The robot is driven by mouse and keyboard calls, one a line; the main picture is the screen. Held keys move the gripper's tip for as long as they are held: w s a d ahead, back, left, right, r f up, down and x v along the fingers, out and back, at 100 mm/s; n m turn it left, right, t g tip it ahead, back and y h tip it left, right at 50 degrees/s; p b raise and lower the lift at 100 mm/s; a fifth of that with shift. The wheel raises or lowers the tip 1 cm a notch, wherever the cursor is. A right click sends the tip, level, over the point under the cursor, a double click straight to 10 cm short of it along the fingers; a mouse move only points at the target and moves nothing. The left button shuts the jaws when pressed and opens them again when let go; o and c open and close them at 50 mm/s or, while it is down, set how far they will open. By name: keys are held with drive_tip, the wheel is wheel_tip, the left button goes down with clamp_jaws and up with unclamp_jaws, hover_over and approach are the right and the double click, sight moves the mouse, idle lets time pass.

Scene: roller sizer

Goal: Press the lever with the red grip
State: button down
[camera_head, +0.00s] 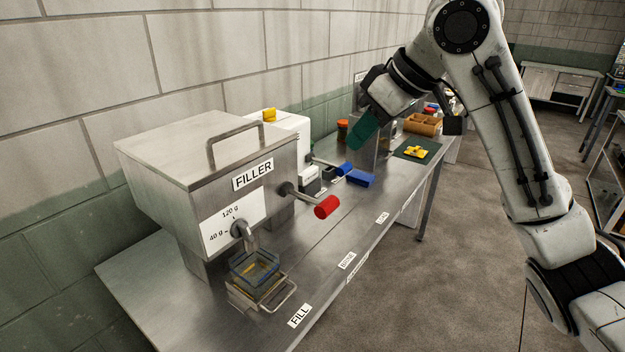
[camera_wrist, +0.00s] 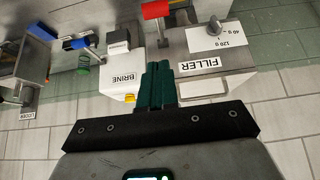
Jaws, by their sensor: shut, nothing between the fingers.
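The lever with the red grip (camera_head: 326,207) sticks out from the side of the grey metal box labelled FILLER (camera_head: 222,165). Its red cylinder (camera_wrist: 156,10) also shows at the top of the wrist view, beyond the fingertips. My gripper (camera_head: 361,135) has green fingers pointing down, behind and above the red grip in the head view, apart from it. The fingers (camera_wrist: 158,72) are together and empty in the wrist view. A clear container (camera_head: 254,267) with something yellowish sits under the filler's spout.
A white BRINE machine (camera_wrist: 122,66) stands next to the filler. A green mat (camera_head: 417,150) with yellow pieces and a brown box (camera_head: 422,124) are farther along the bench.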

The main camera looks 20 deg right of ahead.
drive_tip(key=shift+w+r, duration=0.1)
drive_tip(key=shift+a, duration=0.1)
drive_tip(key=p, duration=0.3)
hover_over(332, 204)
drive_tip(key=f, duration=0.8)
drive_tip(key=shift+w+a, duration=0.15)
drive_tip(key=shift+w, duration=0.05)
wheel_tip(332, 204, down, 3)
drive_tip(key=shift+s+f, duration=0.1)
drive_tip(key=shift+s, duration=0.05)
drive_tip(key=shift+s+f+p, duration=0.1)
drive_tip(key=shift+f+p, duration=0.2)
drive_tip(key=shift+f, duration=0.25)
